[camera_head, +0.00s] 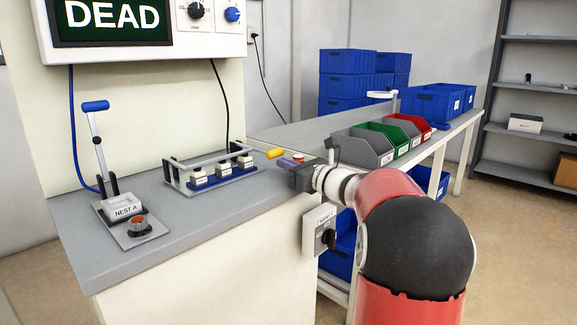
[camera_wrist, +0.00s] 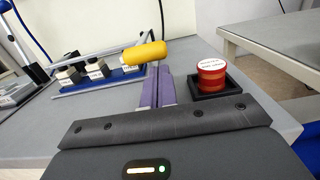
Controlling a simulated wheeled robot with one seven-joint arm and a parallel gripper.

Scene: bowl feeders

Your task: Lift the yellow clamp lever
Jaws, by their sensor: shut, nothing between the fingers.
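The yellow clamp lever shows as a yellow rounded handle (camera_head: 276,153) near the right end of the grey bench top. In the wrist view the yellow handle (camera_wrist: 145,53) lies across the far end of my fingers; the rest of the lever is hidden. My gripper (camera_head: 284,162) has purple fingers and reaches in from the right, low over the bench. In the wrist view my gripper (camera_wrist: 158,78) is shut and empty, its fingertips right at the handle. I cannot tell whether they touch it.
A rack of labelled blocks (camera_head: 222,172) stands left of the handle. A red round part (camera_wrist: 211,72) sits in a black tray (camera_wrist: 213,86) just right of my fingers. A blue-handled lever (camera_head: 96,106) stands upright at the left. Coloured bins (camera_head: 390,135) are on the table behind.

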